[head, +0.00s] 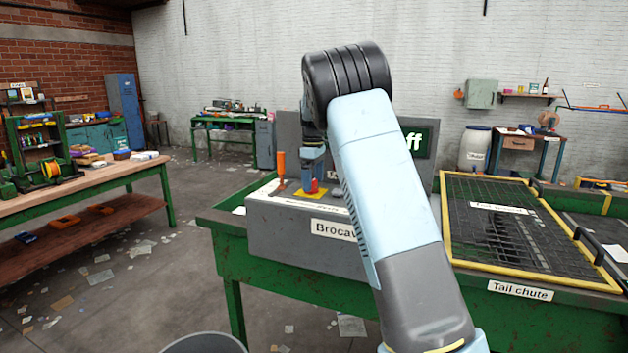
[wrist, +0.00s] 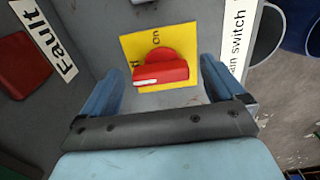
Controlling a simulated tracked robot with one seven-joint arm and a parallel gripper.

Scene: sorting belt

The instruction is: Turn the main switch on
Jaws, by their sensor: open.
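The main switch is a red rotary knob (wrist: 160,70) on a yellow plate (wrist: 185,48), with "On" printed above it in the wrist view. Its raised bar lies crosswise in that view, and lettering at its left is partly hidden. A label ending in "switch" (wrist: 235,42) is beside the plate. My gripper (wrist: 160,76) is open, with one blue finger on each side of the knob and visible gaps between. In the head view my gripper (head: 313,170) points down over the grey control box (head: 290,235), near the red knob (head: 314,187).
A dark green display (head: 420,142) behind my arm shows "ff", the rest hidden. An orange-handled lever (head: 281,164) stands on the box, left of my gripper. A red part (wrist: 22,72) by the "Fault" label (wrist: 45,42) shows in the wrist view. A yellow-framed mesh (head: 510,225) lies right.

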